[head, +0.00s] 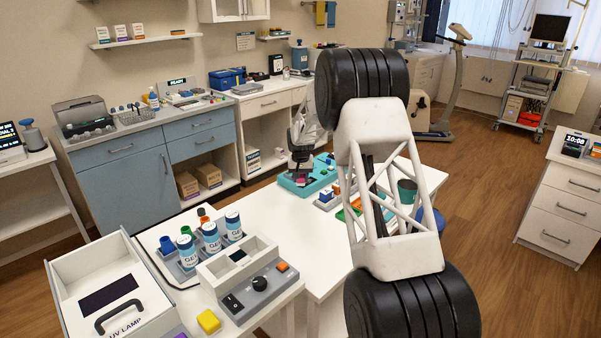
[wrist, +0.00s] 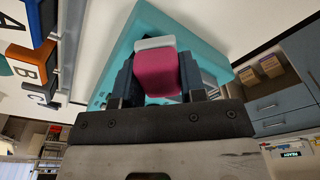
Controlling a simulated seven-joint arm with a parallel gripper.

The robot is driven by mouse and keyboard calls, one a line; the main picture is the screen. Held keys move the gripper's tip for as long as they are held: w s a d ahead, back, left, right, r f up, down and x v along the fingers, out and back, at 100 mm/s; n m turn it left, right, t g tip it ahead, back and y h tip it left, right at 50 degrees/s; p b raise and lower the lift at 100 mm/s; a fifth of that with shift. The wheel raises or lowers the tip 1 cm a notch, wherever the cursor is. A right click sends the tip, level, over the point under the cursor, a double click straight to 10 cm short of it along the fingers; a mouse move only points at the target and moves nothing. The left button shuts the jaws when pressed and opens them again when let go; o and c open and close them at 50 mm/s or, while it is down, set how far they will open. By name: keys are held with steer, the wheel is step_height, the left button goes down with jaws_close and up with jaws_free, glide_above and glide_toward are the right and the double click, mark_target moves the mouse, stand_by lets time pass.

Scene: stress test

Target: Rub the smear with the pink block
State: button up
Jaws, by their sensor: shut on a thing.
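My gripper (head: 302,168) is shut on the pink block (head: 302,182), low over the teal board (head: 287,184) on the white table. In the wrist view the pink block (wrist: 157,73) sits between the dark fingers of my gripper (wrist: 157,82). A pale grey-white strip (wrist: 155,43) shows at the block's far end; I cannot tell if it is part of the block. The teal board (wrist: 195,32) lies beyond and around it. I cannot tell whether the block touches the board. I cannot make out the smear; the block and gripper hide part of the board.
Blocks lettered A, B and C (wrist: 30,65) stand left of the board in the wrist view. In the head view a green tray (head: 347,214) and a dark green cup (head: 407,190) stand right of it. The table's front middle (head: 285,235) is clear.

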mark_target(310, 180)
steer(key=shift+w+d+f, duration=0.65)
steer(key=shift+d+f, duration=0.05)
steer(key=shift+c, duration=0.4)
steer(key=shift+w+d, duration=1.45)
steer(key=shift+w+d+f, duration=0.1)
steer(key=shift+w+d, duration=0.05)
steer(key=shift+w, duration=0.05)
steer(key=shift+w+d+r, duration=0.2)
steer(key=shift+w+d, duration=0.25)
steer(key=shift+w, duration=0.05)
steer(key=shift+s+f, duration=0.1)
steer(key=shift+f, duration=0.05)
steer(key=shift+s+a, duration=0.1)
steer(key=shift+a, duration=0.05)
steer(key=shift+s+a, duration=0.4)
steer(key=shift+s, duration=0.05)
steer(key=shift+s+a, duration=0.15)
steer(key=shift+s, duration=0.05)
steer(key=shift+s+a, duration=1.95)
steer(key=shift+a, duration=0.1)
steer(key=shift+r, duration=4.2)
